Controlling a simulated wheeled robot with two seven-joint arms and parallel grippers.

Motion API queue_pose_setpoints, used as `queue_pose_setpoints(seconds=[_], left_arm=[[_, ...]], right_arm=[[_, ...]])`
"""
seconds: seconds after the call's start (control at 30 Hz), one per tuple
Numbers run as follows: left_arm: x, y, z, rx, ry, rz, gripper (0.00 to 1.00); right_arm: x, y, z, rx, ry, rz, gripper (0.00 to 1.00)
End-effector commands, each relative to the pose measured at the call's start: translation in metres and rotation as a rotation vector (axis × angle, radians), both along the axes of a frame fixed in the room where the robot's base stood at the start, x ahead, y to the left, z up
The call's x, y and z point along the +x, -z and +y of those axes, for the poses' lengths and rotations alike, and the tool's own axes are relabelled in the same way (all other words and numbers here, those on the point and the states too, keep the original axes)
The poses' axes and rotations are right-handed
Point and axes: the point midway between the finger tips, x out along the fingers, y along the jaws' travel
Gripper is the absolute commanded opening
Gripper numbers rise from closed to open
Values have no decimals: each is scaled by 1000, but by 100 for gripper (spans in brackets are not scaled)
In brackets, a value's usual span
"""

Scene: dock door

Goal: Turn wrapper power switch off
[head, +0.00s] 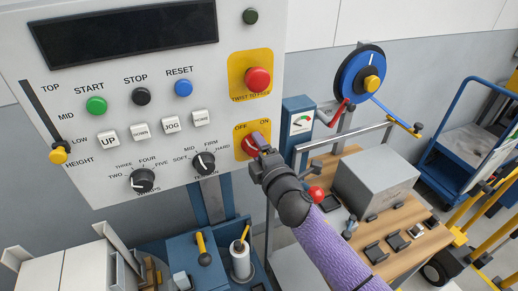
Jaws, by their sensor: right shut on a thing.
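My left gripper is not in view.
A red emergency stop (258,79) sits above the switch. Selector dials (204,163) and push buttons (170,125) are to the left. A wooden bench (400,235) with a grey box (378,184) stands at right, near a blue cart (470,150).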

Motion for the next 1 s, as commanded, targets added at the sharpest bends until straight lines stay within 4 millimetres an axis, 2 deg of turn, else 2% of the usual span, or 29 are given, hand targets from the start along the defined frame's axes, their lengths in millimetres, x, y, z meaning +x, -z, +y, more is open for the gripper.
queue_pose_setpoints(seconds=[0.47,0.5,0.6,0.63,0.87,1.0], left_arm=[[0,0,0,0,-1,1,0],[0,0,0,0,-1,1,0],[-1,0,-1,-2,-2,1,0],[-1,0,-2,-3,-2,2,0],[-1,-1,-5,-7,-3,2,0],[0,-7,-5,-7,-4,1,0]], right_arm=[[0,0,0,-12,0,-4,11],[0,0,0,-12,0,-4,76],[0,0,0,-11,0,-4,97],[0,0,0,-11,0,-4,100],[-1,0,-1,-11,0,-3,100],[-17,-1,-7,-11,0,-3,100]])
